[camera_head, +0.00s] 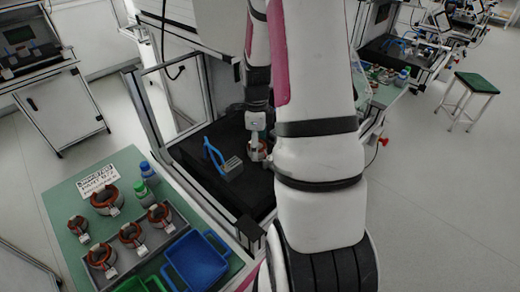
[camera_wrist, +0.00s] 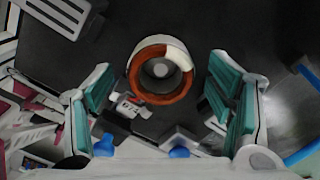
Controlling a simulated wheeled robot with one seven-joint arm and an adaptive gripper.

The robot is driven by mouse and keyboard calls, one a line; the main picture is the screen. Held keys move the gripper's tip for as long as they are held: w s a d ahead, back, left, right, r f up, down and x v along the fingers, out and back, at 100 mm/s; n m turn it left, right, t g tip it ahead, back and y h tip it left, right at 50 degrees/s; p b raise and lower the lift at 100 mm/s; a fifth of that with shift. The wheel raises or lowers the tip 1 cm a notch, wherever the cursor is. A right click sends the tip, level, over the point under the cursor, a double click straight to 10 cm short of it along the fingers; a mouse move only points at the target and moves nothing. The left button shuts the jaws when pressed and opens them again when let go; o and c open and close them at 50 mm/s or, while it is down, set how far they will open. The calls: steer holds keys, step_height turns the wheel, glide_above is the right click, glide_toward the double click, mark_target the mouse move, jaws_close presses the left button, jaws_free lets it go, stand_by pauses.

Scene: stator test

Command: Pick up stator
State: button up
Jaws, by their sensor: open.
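A stator (camera_wrist: 135,78) with a copper-brown winding ring, a pale section on its upper right and a dark centre sits on a black surface in the wrist view. In the head view this stator (camera_head: 257,154) shows under my gripper (camera_head: 257,125), partly hidden, inside the test station.
A blue-handled fixture (camera_head: 213,155) with a grey block (camera_head: 231,168) stands left of the stator. A green table (camera_head: 62,207) holds several more stators, a grey tray (camera_head: 186,228), bottles, a sign and a blue bin (camera_head: 197,262). The station's frame post (camera_head: 150,122) stands nearby.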

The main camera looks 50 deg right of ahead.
steer(key=shift+f, duration=0.8)
steer(key=shift+c, duration=0.3)
steer(key=c, duration=1.5)
step_height(320, 180, up, 10)
steer(key=b, duration=0.1)
